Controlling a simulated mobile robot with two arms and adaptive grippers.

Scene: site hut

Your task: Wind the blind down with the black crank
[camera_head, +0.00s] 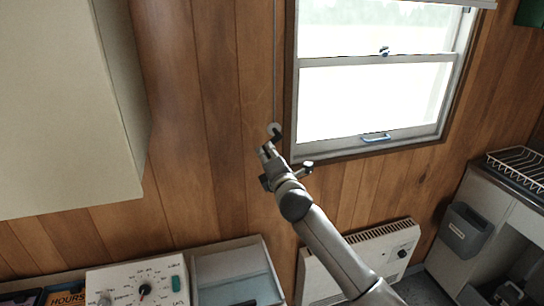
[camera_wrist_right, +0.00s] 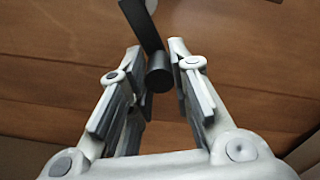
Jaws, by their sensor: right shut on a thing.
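The black crank (camera_head: 277,134) is on the wood wall, left of the window, at the foot of a thin vertical cord (camera_head: 274,65). In the right wrist view the crank shows as a flat black arm (camera_wrist_right: 141,24) with a round dark handle (camera_wrist_right: 158,78). My right gripper (camera_head: 267,152) is at the crank; in its wrist view its fingers (camera_wrist_right: 157,62) are shut on the handle from both sides. A strip of the blind (camera_head: 470,2) shows at the window's top edge; most of the glass is uncovered. My left gripper is out of view.
A pale cabinet (camera_head: 65,105) hangs at left. Below are a control box (camera_head: 140,285), a white heater (camera_head: 385,255) and, at right, a dish rack (camera_head: 520,165).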

